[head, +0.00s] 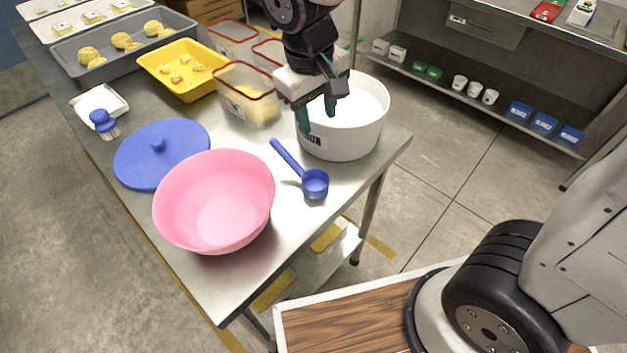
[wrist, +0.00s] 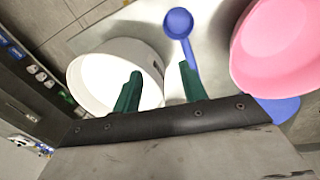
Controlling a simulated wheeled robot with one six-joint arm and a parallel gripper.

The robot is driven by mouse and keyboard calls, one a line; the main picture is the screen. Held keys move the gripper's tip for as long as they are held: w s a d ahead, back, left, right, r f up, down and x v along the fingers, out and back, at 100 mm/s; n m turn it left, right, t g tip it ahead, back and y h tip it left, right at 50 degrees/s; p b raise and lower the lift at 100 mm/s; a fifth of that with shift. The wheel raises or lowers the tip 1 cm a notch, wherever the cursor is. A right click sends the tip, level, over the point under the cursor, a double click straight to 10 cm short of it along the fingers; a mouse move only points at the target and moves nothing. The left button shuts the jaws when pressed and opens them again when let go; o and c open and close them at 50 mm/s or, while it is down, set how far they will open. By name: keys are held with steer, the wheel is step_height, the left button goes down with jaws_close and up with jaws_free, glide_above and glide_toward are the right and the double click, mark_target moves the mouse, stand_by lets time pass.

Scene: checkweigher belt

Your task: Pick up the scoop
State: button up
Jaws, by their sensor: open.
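The blue scoop (head: 314,183) lies on the steel table between the pink bowl and the white flour tub, with its handle pointing to the upper left in the head view. It also shows in the wrist view (wrist: 178,23), where its handle runs down toward one green finger. My gripper (head: 318,118) is open and empty, with its green fingers apart over the near left side of the flour tub. In the wrist view my gripper (wrist: 160,88) has one finger in front of the tub and the other near the scoop's handle end. I cannot tell whether that finger touches the handle.
The white flour tub (head: 345,148) stands right behind the scoop. A pink bowl (head: 215,200) and a blue lid (head: 140,168) are at the left. Clear bins (head: 247,108), a yellow tray (head: 170,90) and a grey tray (head: 90,67) stand farther back. Bare table lies around the scoop.

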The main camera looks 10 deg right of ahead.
steer(key=n, duration=0.1)
glide_above(288, 157)
step_height(288, 157, down, 4)
step_height(288, 157, down, 8)
steer(key=shift+f, duration=0.15)
jaws_close()
